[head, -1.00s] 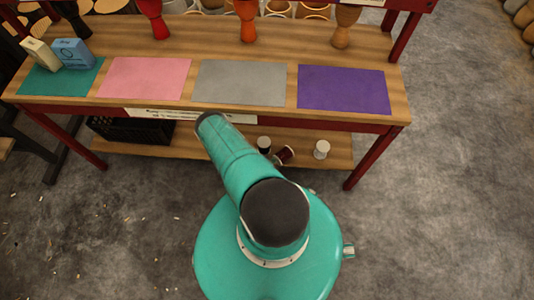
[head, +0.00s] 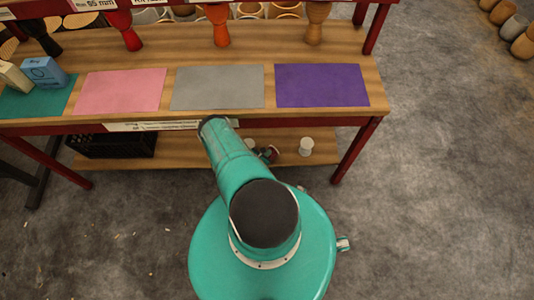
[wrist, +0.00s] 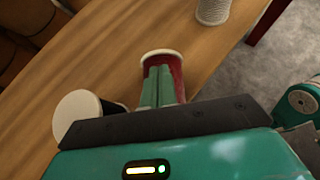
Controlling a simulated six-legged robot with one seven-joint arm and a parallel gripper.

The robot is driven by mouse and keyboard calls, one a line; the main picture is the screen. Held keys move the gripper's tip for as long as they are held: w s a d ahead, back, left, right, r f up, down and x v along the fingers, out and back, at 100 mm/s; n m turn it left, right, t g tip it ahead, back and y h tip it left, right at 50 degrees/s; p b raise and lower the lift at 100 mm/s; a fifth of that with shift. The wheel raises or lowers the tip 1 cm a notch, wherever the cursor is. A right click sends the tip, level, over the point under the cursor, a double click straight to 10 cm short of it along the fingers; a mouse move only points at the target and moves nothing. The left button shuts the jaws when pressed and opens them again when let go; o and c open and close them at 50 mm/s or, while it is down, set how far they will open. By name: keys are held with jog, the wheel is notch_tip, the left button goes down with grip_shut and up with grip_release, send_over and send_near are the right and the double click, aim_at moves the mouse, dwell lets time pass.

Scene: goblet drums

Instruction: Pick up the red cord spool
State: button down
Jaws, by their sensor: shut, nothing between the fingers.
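The red cord spool (wrist: 174,62) has dark red cord and a pale rim. In the wrist view it is just beyond my fingertips, which cover part of its front. In the head view the red spool (head: 268,155) is small on the lower shelf, partly hidden by my arm. My gripper (wrist: 160,72) has its two teal fingers together, with nothing visible between them. I cannot tell whether they touch the spool. My arm hides the gripper in the head view.
A white spool (wrist: 213,10) stands farther back; the head view also shows this white spool (head: 306,147) to the right. A white-topped spool (wrist: 78,112) is close left of my fingers. A black crate (head: 115,145) is left on the lower shelf (head: 190,150). The tabletop (head: 150,52) overhangs the shelf.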

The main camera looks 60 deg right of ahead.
jog(key=shift+y, duration=0.3)
jog(key=a, duration=0.3)
jog(key=a+f, duration=0.1)
jog(key=shift+w+a, duration=0.15)
jog(key=shift+w, duration=0.2)
jog(key=shift+r, duration=0.1)
jog(key=shift+w+r, duration=0.1)
jog(key=shift+r, duration=0.7)
